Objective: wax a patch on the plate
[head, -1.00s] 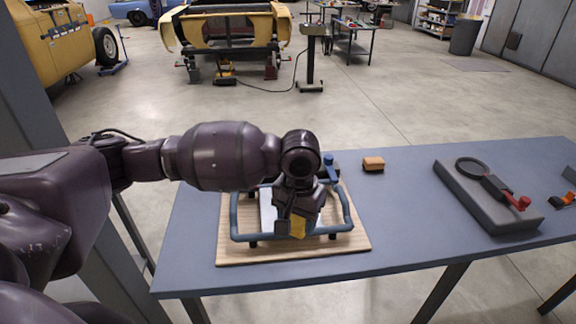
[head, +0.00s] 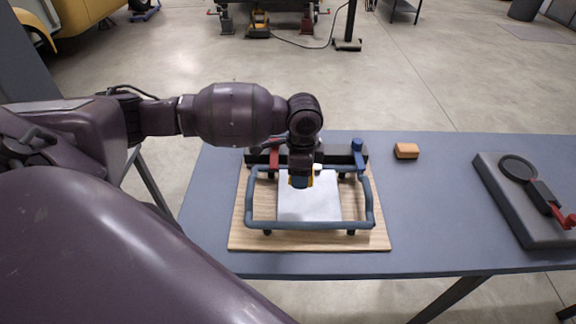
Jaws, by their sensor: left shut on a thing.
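The pale, shiny plate (head: 309,207) lies inside a blue tubular frame (head: 311,224) on a wooden board (head: 240,237). My left gripper (head: 301,178) points down over the far part of the plate. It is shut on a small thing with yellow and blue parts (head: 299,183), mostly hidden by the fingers. I cannot tell whether this thing touches the plate. My right gripper is not in view.
A dark bar with a red clamp (head: 274,157) and a blue knob (head: 357,146) runs along the board's far side. An orange-brown block (head: 407,151) lies to the right. A grey slab (head: 512,214) bears a black round-headed tool (head: 518,168). The blue-grey table (head: 430,215) is clear between.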

